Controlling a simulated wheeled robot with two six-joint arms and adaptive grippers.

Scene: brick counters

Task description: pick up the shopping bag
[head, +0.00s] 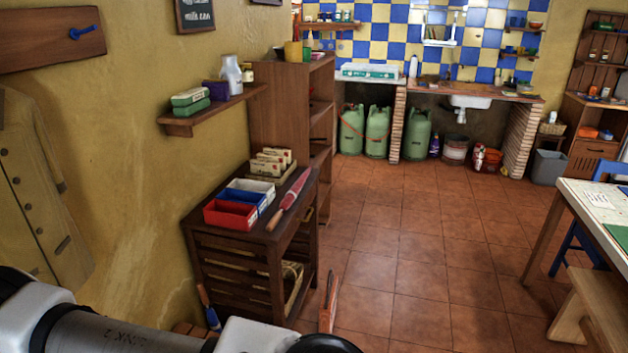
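I cannot make out a shopping bag for certain. A small red and white item (479,157) stands on the floor under the sink counter at the back; it is too small to tell whether it is a bag. A thin orange-edged item (329,303) stands upright on the floor beside the dark wooden cabinet, seen nearly edge-on, and I cannot tell what it is. Links of my own arm fill the bottom left corner. Neither gripper shows in the head view.
The dark slatted cabinet (235,258) stands along the left wall with red and blue trays on top. Green gas bottles (377,132) stand under the back counter. A table (596,205) and wooden bench (590,305) are at the right. The tiled floor (430,230) between is clear.

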